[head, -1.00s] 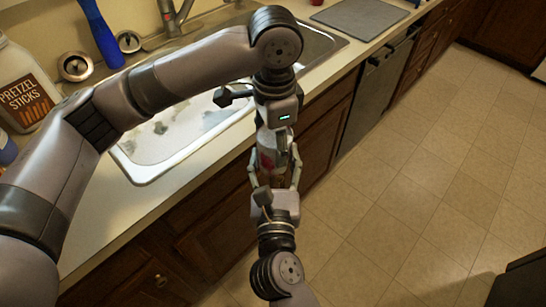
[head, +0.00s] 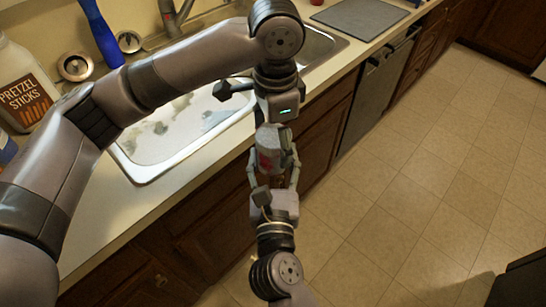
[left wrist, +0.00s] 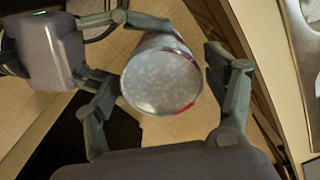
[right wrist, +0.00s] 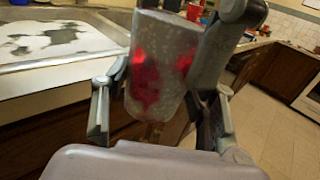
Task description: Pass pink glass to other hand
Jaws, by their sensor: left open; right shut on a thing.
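The pink glass (head: 268,157) is between my two grippers, in front of the counter; it looks translucent with red-pink patches. My right gripper (head: 272,180) comes from below and is shut on it. In the right wrist view the glass (right wrist: 158,65) stands nearly upright between the right fingers. My left gripper (head: 276,135) comes from above and is open. In the left wrist view the round end of the glass (left wrist: 162,82) lies between the left fingers, with a gap on the right side; contact on the left is unclear.
The sink (head: 150,165) is behind and left of the grippers. A pretzel sticks jar (head: 22,85) and a blue-handled item (head: 100,35) stand on the counter. A grey mat (head: 360,17) lies at the back.

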